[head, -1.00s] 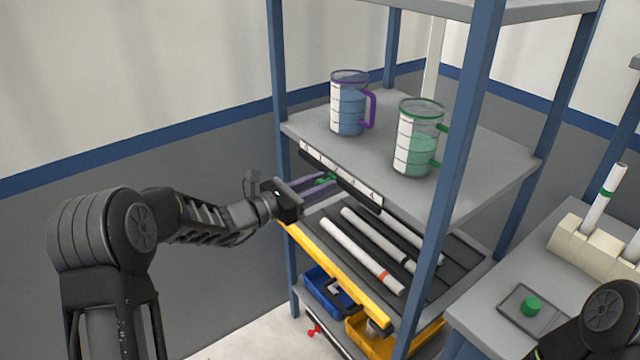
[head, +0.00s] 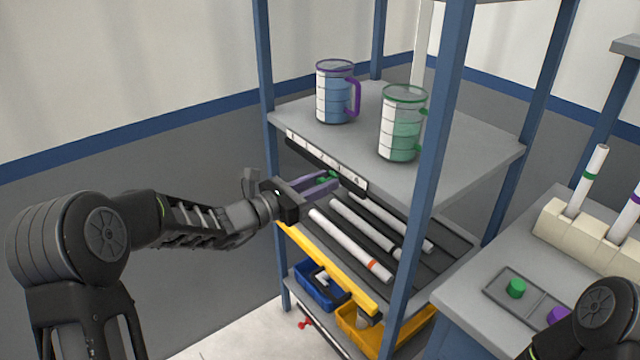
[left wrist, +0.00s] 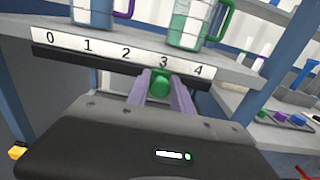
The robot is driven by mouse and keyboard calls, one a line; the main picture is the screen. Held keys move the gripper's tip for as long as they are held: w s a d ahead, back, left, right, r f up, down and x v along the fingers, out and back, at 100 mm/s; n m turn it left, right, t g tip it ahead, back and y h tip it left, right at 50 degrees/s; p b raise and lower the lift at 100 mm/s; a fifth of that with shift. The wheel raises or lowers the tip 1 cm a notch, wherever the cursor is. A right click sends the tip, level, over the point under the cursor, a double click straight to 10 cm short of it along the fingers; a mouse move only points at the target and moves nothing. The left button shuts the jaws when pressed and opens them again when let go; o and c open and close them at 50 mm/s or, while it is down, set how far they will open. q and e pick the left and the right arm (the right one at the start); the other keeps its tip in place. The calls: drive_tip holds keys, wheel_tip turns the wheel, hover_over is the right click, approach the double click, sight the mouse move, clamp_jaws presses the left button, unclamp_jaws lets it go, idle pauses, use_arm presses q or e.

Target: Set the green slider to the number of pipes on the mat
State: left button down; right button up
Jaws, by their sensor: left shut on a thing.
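The green slider (left wrist: 160,82) sits on the black rail under the numbered strip (left wrist: 125,54), which runs from 0 to 4. In the left wrist view it is below the 3. My left gripper (head: 330,181) has purple fingers shut on the slider from both sides. The mat (head: 437,270) is dark and ribbed, on the shelf below. Three white pipes appear to lie on it: a front pipe with an orange band (head: 345,242), a middle pipe (head: 360,228) and a back pipe (head: 420,240), partly hidden. My right gripper is not in view.
A purple-handled jug (head: 335,95) and a green-handled jug (head: 402,125) stand on the shelf above. A blue post (head: 432,150) rises in front. Blue (head: 318,290) and yellow bins sit below. A side table at right holds a pipe rack (head: 570,237) and a green knob (head: 515,287).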

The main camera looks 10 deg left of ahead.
use_arm(q)
drive_tip(key=c, duration=1.2)
unclamp_jaws()
drive_tip(key=v, duration=0.7)
drive_tip(key=shift+s+a, duration=0.2)
drive_tip(key=shift+s, duration=0.15)
